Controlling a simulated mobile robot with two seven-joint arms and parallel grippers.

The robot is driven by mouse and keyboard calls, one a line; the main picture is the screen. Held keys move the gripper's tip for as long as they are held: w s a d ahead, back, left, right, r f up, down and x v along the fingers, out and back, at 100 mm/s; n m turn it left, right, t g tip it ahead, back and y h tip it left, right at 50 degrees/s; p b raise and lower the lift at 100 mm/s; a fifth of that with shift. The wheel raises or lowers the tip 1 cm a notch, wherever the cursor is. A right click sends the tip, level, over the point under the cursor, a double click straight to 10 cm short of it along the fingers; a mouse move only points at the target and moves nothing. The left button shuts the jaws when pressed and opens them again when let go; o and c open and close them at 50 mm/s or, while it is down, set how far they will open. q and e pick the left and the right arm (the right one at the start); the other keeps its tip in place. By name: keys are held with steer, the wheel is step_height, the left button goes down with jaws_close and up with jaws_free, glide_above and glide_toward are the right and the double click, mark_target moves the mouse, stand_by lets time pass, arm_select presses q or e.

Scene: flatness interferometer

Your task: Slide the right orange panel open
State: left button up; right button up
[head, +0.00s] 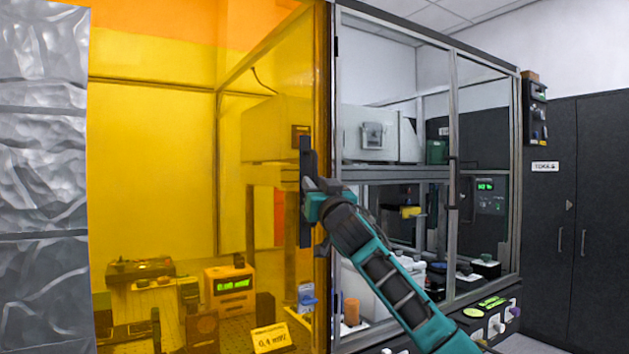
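The orange see-through panel (160,190) fills the left half of the head view, and its right edge stands beside the dark frame post. A dark upright bar handle (306,150) is at the panel's right edge. My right gripper (312,196), teal and black, is at the middle of this handle, its arm coming from the lower right. It appears to touch the handle. Its fingers overlap the dark bar, so I cannot tell whether they are closed on it. My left gripper is not in view.
Behind the panel are an instrument with a lit display (230,288) and a small label sign (272,338). Right of the post, a framed enclosure holds a white box (372,135) on a shelf. Dark cabinets (575,220) stand at the far right. A crinkled silvery surface (42,170) borders the left.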

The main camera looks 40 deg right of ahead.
steer(key=shift+w+r, duration=0.15)
steer(key=shift+w, duration=0.25)
steer(key=shift+d, duration=0.1)
jaws_close()
